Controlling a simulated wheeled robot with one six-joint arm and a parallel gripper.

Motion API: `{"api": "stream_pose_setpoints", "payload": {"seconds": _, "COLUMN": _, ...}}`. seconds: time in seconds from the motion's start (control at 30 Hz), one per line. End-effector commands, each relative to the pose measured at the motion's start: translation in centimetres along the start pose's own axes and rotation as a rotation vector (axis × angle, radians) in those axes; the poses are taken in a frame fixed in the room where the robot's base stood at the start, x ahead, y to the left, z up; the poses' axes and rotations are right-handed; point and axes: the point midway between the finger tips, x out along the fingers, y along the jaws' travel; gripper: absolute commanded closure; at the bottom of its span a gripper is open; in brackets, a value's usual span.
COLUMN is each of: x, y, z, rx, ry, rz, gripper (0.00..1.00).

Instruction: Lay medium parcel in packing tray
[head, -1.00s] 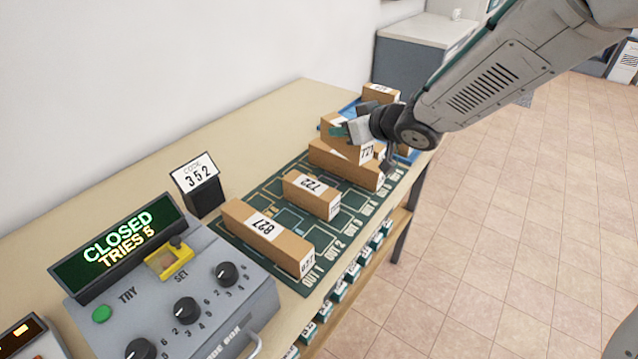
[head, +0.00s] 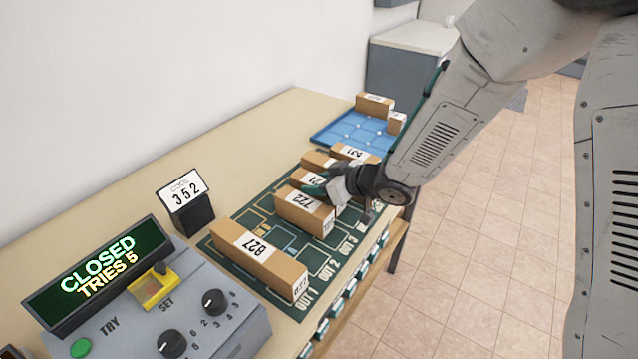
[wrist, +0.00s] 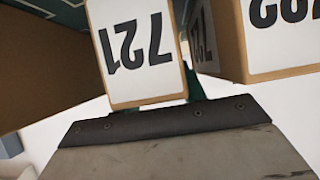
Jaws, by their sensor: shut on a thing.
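The packing tray is the blue gridded tray (head: 338,135) at the far end of the table in the head view. My gripper (head: 322,187) is over the green mat, short of the tray, and shut on the parcel labelled 721 (head: 312,177). In the wrist view that parcel's 721 label (wrist: 138,52) shows between the fingers, which are mostly hidden. The parcel labelled 722 (head: 300,210) lies right beside it on the near side. I cannot tell whether the held parcel touches the mat.
A long parcel (head: 373,104) and a small parcel (head: 396,123) stand at the tray's far and right edges. Parcel 827 (head: 250,255) lies nearest on the mat (head: 238,222). Another parcel (head: 352,153) lies beyond my gripper. The tray's middle is clear.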

Motion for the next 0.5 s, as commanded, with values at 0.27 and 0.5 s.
{"api": "stream_pose_setpoints", "payload": {"seconds": 0.27, "x": 0.03, "y": 0.08, "z": 0.09, "rx": -0.001, "ry": 0.001, "rz": 0.002, "gripper": 0.89}}
{"api": "stream_pose_setpoints", "payload": {"seconds": 0.5, "x": 0.14, "y": 0.09, "z": 0.36, "rx": -0.001, "ry": 0.0, "rz": 0.002, "gripper": 0.5}}
